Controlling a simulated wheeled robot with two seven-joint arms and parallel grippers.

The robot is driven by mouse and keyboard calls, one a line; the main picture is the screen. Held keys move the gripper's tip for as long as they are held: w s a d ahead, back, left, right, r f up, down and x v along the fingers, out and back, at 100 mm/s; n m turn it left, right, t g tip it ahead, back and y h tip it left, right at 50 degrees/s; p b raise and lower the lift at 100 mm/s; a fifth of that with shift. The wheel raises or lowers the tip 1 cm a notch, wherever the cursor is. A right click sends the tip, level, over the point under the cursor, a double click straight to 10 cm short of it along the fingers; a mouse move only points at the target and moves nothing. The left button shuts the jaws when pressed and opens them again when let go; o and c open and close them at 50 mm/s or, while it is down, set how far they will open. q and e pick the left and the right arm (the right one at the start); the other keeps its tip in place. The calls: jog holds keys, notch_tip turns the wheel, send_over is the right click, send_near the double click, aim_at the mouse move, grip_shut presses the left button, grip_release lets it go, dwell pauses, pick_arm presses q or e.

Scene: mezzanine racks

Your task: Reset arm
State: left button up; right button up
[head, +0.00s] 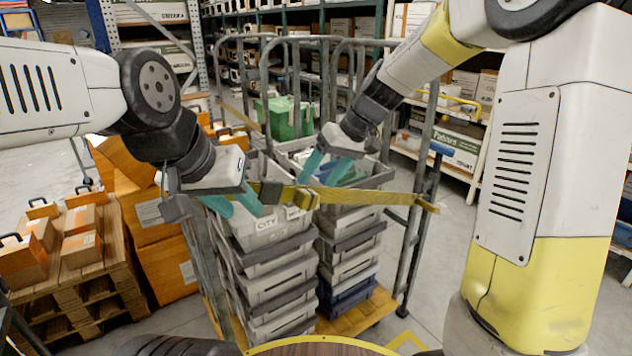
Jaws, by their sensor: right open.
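My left gripper (242,213) is in front of the left crate stack, close to its top grey crate (272,240). Its two teal fingers are apart and I see nothing held between them. My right gripper (317,180) is open above the right stack, with its teal fingers at an open-topped grey crate (378,180). I cannot tell whether the fingers touch the crate or its contents. A yellow strap (375,198) with a buckle crosses the front of the stacks at gripper height. Its left end runs behind or beside my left gripper.
The crates stand on a grey-framed trolley (419,235) whose uprights surround both arms' ends. Orange boxes (165,265) and a wooden pallet (80,285) stand at the left. Racks with cartons (455,148) line the back and right. The floor right of the trolley (450,240) is clear.

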jog(key=shift+d+r, duration=0.1)
jog(key=s+d+r+m+t+h, duration=0.2)
jog(key=s+d+m, duration=0.1)
jog(key=s+d, duration=0.4)
jog(key=s+d+r+m+t+h, duration=0.1)
jog(key=s+d+r+m+t, duration=0.1)
jog(key=s+d, duration=0.6)
jog(key=s+r+t, duration=0.1)
jog(key=s, duration=0.5)
jog(key=shift+d+r+m+h, duration=0.15)
jog(key=shift+d+m+h, duration=0.05)
jog(key=shift+m+h, duration=0.2)
